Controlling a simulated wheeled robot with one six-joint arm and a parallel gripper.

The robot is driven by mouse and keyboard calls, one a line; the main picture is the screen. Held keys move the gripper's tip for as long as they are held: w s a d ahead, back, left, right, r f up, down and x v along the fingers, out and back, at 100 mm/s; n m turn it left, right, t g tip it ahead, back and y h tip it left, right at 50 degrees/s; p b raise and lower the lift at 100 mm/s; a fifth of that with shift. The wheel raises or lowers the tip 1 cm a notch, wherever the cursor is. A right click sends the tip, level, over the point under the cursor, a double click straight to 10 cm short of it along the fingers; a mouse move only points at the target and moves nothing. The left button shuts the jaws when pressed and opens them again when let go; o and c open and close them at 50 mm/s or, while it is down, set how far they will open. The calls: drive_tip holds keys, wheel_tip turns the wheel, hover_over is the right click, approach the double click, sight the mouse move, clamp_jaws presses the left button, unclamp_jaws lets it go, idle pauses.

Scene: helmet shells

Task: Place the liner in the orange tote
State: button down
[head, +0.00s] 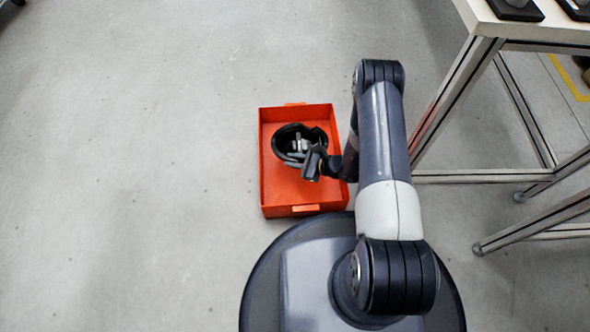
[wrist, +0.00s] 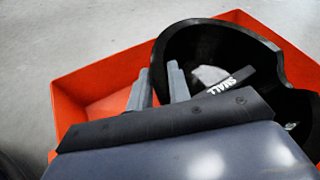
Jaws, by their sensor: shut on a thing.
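The liner (head: 287,133) is a black, open, bowl-like shell with a pale patch inside. In the head view it lies within the outline of the orange tote (head: 268,188). In the wrist view the liner (wrist: 215,38) shows its open side and a dark strap with white lettering. The tote's red-orange wall (wrist: 66,113) runs around it at the left and back. My gripper (head: 296,158) reaches over the tote from the right. Its two grey fingers (wrist: 162,82) are shut on the liner's left edge. Whether the liner touches the tote floor cannot be told.
A metal-framed table (head: 480,14) with dark items on top stands at the right, its legs close to my arm. Grey concrete floor (head: 130,150) is clear to the left of the tote. The tote stands on the floor just ahead of my base.

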wheel_tip(320, 180, down, 6)
drive_tip(key=shift+r+b, duration=0.1)
drive_tip(key=shift+b, duration=0.95)
drive_tip(key=c, duration=1.3)
unclamp_jaws()
drive_tip(key=shift+p+v, duration=1.5)
drive_tip(key=shift+v, duration=2.3)
drive_tip(key=shift+a, duration=0.1)
